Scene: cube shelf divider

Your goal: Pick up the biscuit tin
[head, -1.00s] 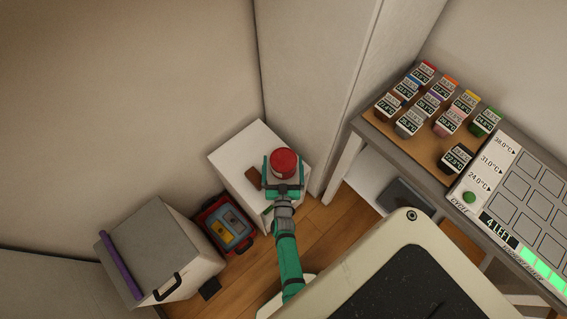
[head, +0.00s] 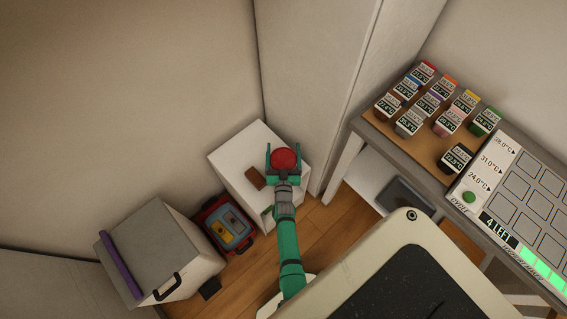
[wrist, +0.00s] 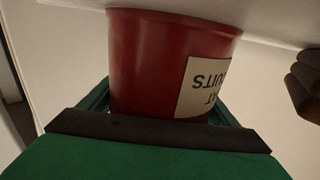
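The biscuit tin (head: 284,160) is a red cylinder standing on the white cabinet top. It fills the middle of the wrist view (wrist: 150,60), where part of its pale label appears upside down. My gripper (head: 283,148) is around the tin, with one green finger on each side of it. The fingers look open, with no clear grip on the tin. In the wrist view, the dark bar and green body of my gripper hide the lower part of the picture.
A small brown block (head: 255,178) lies on the white cabinet (head: 240,160), left of my gripper. A wall panel rises close to the right. A red case (head: 218,215) and a grey-topped box (head: 150,245) stand to the left. A table with several jars (head: 410,123) is at right.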

